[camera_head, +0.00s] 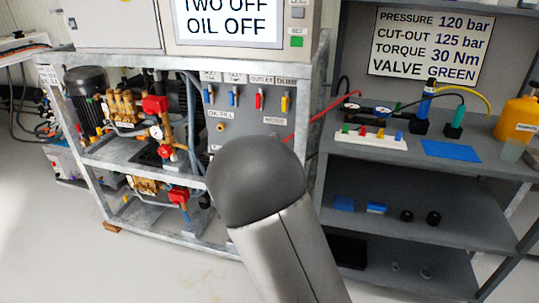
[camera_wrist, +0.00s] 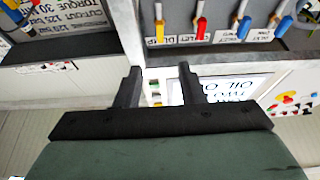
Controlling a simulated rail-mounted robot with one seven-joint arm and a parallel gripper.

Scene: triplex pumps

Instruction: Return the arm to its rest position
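My gripper (camera_wrist: 159,70) shows in the wrist view with its two dark fingers apart and nothing held between them. The wrist picture is upside down. I see no contact between the fingers and these. In the head view, a grey link of my arm with a dark rounded cap (camera_head: 257,183) rises in the lower middle, in front of the pump frame. The gripper itself does not show there.
The pump frame (camera_head: 312,85) carries brass pumps (camera_head: 122,108) and a panel with blue, red and yellow valve handles (camera_head: 258,100). The screen (camera_head: 232,20) reads "TWO OFF OIL OFF". Grey shelves (camera_head: 470,178) at right hold tools and an orange container (camera_head: 517,118). Floor at lower left is clear.

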